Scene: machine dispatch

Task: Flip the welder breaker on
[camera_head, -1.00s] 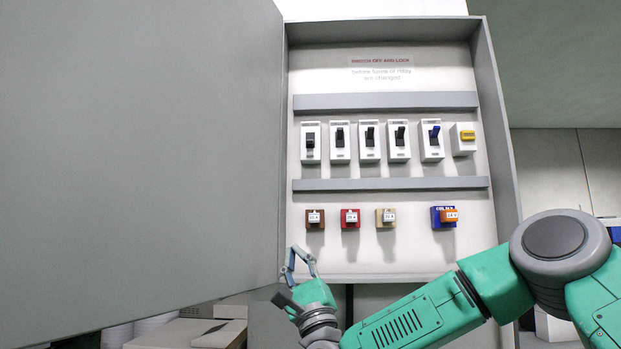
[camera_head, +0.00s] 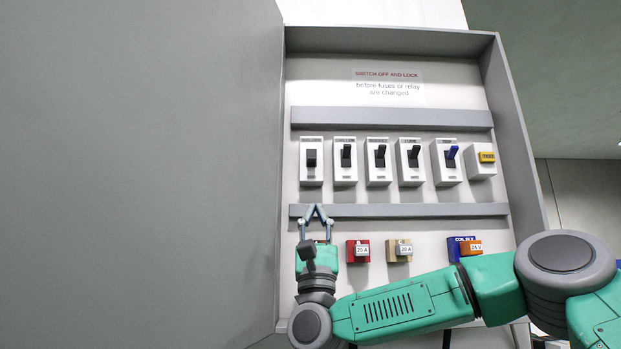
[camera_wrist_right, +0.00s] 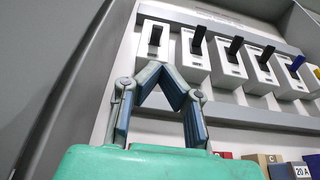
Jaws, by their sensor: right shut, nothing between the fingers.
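A row of white breakers is on the cabinet back panel. The leftmost breaker (camera_head: 311,175) has a black lever that looks shorter and lower than the raised levers beside it. The name labels are too small to read, so I cannot tell from lettering which is the welder breaker. My right gripper (camera_head: 316,208) is shut and empty, its fingertips pointing up just below the leftmost breaker. In the right wrist view the fingertips (camera_wrist_right: 160,72) meet in front of the lower part of that breaker (camera_wrist_right: 154,38), apart from its lever. My left gripper is not in view.
Grey rails (camera_head: 400,210) run above and below the breakers. Coloured fuse blocks, including a red one (camera_head: 357,251), sit below; my gripper partly hides the leftmost. The open grey cabinet door (camera_head: 140,170) stands close at left.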

